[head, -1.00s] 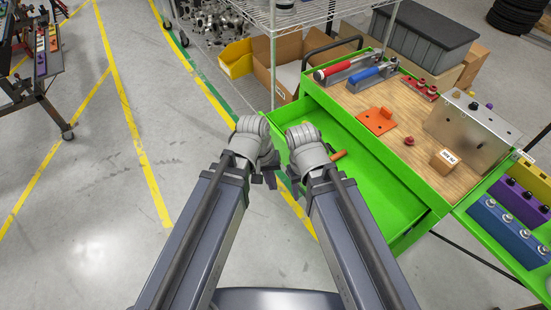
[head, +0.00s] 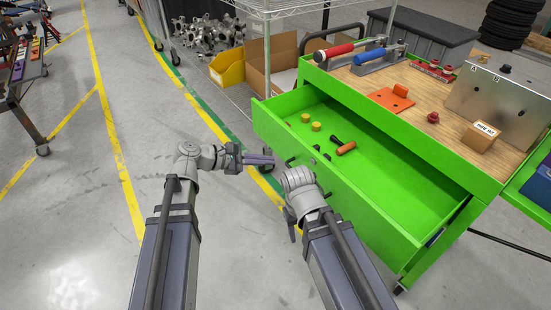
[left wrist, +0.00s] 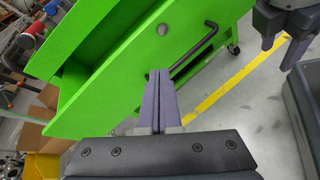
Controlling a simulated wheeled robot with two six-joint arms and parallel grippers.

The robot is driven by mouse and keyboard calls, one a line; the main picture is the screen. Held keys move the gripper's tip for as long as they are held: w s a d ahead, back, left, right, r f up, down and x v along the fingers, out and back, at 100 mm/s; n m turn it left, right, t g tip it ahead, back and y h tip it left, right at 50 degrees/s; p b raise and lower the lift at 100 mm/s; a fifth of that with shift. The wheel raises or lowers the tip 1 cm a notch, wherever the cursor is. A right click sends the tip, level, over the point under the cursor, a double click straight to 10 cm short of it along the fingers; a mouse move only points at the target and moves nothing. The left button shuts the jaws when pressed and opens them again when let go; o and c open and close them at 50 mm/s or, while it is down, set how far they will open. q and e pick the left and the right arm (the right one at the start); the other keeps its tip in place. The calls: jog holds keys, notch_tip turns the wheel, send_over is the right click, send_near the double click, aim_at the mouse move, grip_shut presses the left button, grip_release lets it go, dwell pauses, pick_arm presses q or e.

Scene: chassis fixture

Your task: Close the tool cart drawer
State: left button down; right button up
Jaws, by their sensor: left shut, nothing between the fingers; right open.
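The green tool cart drawer (head: 370,225) is pulled out, and its inside is visible in the head view. Its front panel (left wrist: 120,98) and dark bar handle (left wrist: 197,50) show in the left wrist view. My left gripper (head: 272,160) is shut and empty, its purple fingers pointing right toward the drawer front. In the left wrist view these fingers (left wrist: 159,74) overlap the panel near the handle; I cannot tell whether they touch. My right gripper (head: 293,228) is below it by the drawer front, its fingers mostly hidden behind the hand. It also shows at upper right in the left wrist view (left wrist: 278,45).
An orange-handled tool (head: 346,148) and yellow cylinders (head: 316,126) lie in the drawer. The wooden cart top (head: 440,120) holds clamps, a metal plate and a small box (head: 480,137). A wire rack (head: 268,45) stands behind.

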pick_arm(q)
jog(key=w+a+f+n+t+h+b, duration=0.2)
jog(key=w+a+f+n+t+b, duration=0.25)
jog(key=a+n+b, duration=0.45)
jog(key=t, duration=0.1)
send_near(283, 134)
jog(key=x, duration=0.6)
jog(key=shift+w+d+b, duration=0.15)
jog(key=shift+d+b, duration=0.2)
jog(key=shift+d, duration=0.05)
pick_arm(e)
notch_tip(283, 134, down, 12)
jog(key=shift+f, duration=0.15)
pick_arm(q)
jog(key=x, duration=2.5)
jog(key=shift+r, duration=0.3)
jog(key=shift+d+r, duration=0.1)
jog(key=v, duration=1.4)
jog(key=shift+a+f, duration=0.3)
pick_arm(e)
jog(key=shift+a, duration=0.5)
